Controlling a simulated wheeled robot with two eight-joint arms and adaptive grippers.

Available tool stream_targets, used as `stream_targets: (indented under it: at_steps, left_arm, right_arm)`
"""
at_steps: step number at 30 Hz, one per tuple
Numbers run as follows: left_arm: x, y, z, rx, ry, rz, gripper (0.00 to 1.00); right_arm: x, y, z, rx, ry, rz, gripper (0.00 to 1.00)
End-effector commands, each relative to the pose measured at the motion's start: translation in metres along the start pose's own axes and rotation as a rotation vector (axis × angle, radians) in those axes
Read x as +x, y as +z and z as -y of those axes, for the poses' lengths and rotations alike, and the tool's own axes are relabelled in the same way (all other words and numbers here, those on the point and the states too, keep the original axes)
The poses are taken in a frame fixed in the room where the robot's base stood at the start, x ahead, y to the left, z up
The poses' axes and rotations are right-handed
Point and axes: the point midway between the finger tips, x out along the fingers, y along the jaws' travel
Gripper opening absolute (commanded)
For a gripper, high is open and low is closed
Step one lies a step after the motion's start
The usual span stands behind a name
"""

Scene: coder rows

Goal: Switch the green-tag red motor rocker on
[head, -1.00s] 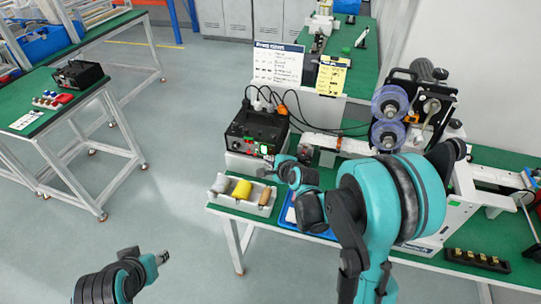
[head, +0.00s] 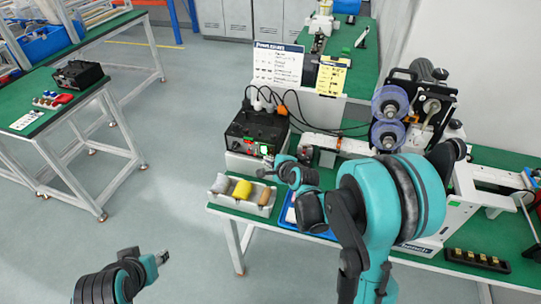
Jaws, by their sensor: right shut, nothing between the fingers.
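The black control box (head: 257,128) stands at the left end of the near green bench. Its front panel has small red and green parts, with a bright green-and-white spot (head: 264,150) at its right. I cannot make out the red rocker, its green tag or its position at this size. My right gripper (head: 268,164) is shut and empty, just in front of the panel's lower right. I cannot tell whether it touches the panel. My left gripper (head: 162,257) is over the floor at lower left, far from the box; its fingers are too small to judge.
A grey tray (head: 232,208) with white, yellow and brown rolls sits below the box, close to my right gripper. A blue tray (head: 318,236) lies partly behind my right arm. Cables run behind the box to a machine with purple reels (head: 389,103).

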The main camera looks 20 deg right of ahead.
Motion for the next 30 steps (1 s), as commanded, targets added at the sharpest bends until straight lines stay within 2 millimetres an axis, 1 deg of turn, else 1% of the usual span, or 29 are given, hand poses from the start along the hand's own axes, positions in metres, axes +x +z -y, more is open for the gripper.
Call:
stream_targets:
  at_steps: [10, 30]
  left_arm:
    - [0.0028, 0.002, 0.0, 0.0, 0.0, 0.0, 0.4]
    - [0.0035, 0.0025, 0.0, 0.0, 0.0, 0.0, 0.4]
  right_arm:
    - [0.0059, -0.0042, 0.004, 0.001, 0.0, 0.0, 0.0]
    - [0.0082, -0.006, 0.0061, 0.0, 0.0, 0.0, 0.0]
